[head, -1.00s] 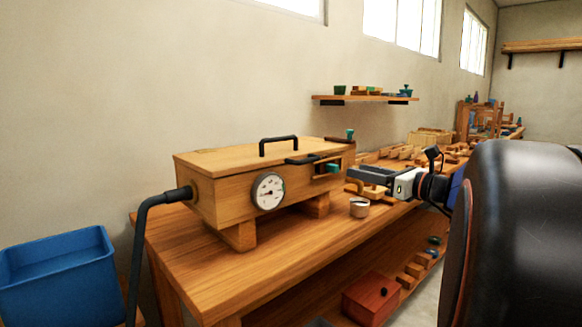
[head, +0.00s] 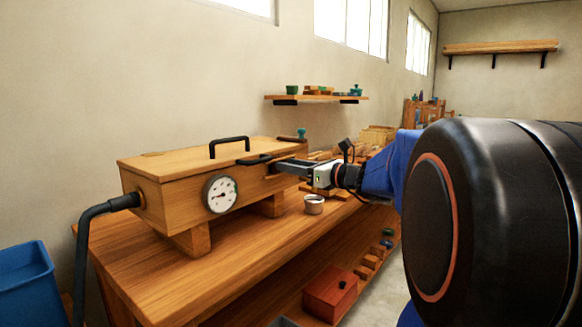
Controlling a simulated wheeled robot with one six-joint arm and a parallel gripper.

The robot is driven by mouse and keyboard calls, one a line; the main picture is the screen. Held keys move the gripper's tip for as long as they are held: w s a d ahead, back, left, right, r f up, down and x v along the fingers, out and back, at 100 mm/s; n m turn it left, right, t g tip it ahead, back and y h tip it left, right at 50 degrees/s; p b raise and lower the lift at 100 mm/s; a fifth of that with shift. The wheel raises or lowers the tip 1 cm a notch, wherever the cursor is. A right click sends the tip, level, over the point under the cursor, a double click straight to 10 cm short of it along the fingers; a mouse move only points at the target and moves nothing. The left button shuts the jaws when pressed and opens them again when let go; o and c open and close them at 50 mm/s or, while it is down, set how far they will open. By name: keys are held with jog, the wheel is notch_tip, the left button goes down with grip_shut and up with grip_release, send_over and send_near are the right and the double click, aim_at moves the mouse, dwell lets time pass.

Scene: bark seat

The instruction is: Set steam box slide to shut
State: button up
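The steam box (head: 165,200) is a wooden case on the bench, with a flat lid, a black lid handle (head: 229,146) and a round white gauge (head: 220,194) on its front. My gripper (head: 276,167) reaches in from the right, with its grey fingertips at the right part of the box front, just right of a short black bar (head: 255,160). The slide, its teal part and its slot are hidden behind my fingers. I cannot tell whether the fingers touch or grip the slide. A small green knob (head: 302,133) stands at the box's far right end.
A small metal cup (head: 314,204) stands on the bench (head: 150,257) below my gripper. A black hose (head: 88,240) enters the box's left end. A blue bin (head: 28,285) is at lower left. A red box (head: 330,293) sits on the lower shelf. Wooden pieces lie farther back.

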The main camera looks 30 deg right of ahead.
aim_at(274, 166)
grip_shut()
jog(key=shift+s+a, duration=0.25)
jog(key=shift+a, duration=0.45)
jog(key=shift+s+a, duration=0.25)
jog(key=shift+a, duration=0.4)
grip_release()
jog(key=shift+s, duration=0.15)
jog(key=v, duration=1.7)
